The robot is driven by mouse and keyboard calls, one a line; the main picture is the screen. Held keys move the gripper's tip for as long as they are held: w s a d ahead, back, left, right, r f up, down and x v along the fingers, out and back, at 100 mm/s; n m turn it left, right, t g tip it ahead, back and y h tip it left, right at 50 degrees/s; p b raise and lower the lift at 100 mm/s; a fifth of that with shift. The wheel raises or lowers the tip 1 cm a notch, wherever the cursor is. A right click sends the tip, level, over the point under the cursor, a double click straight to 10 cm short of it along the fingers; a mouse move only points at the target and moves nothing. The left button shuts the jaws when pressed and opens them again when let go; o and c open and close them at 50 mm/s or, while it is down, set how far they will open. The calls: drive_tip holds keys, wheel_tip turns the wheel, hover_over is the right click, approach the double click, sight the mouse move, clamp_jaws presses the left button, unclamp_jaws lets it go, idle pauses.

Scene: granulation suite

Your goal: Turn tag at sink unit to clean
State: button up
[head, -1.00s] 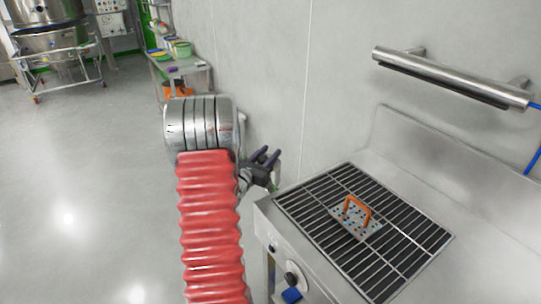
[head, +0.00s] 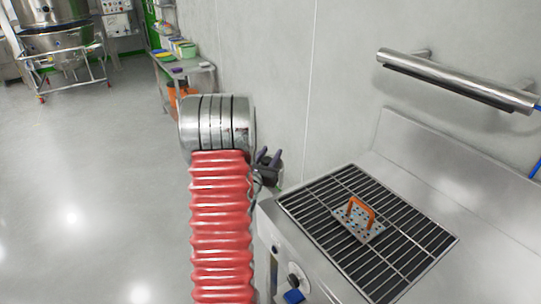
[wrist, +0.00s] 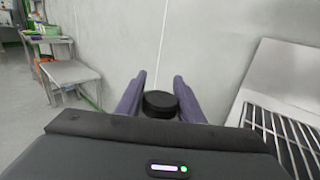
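A steel sink unit (head: 390,175) with a black slatted grate (head: 335,195) stands at the right in the head view. Its front carries a round knob (head: 293,280) and a blue piece (head: 293,296); I cannot tell whether either is the tag, and I read no "clean" marking. My gripper (head: 268,154) is near the unit's back left corner, by the wall. In the wrist view its two purple fingers (wrist: 160,90) stand apart, with a black round piece low between them that I cannot identify. The grate edge shows right of the fingers.
A perforated plate with an orange handle (head: 361,210) lies on the grate. A steel bar (head: 455,80) juts from the wall above. A table with tubs (head: 185,68) stands at the back. Floor on the left is clear.

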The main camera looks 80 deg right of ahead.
drive_tip(key=o, duration=0.4)
drive_tip(key=w+a, duration=0.1)
drive_tip(key=a, duration=0.8)
drive_tip(key=w+a, duration=0.1)
drive_tip(key=a, duration=0.3)
drive_tip(key=shift+w+a, duration=0.3)
drive_tip(key=shift+w, duration=0.05)
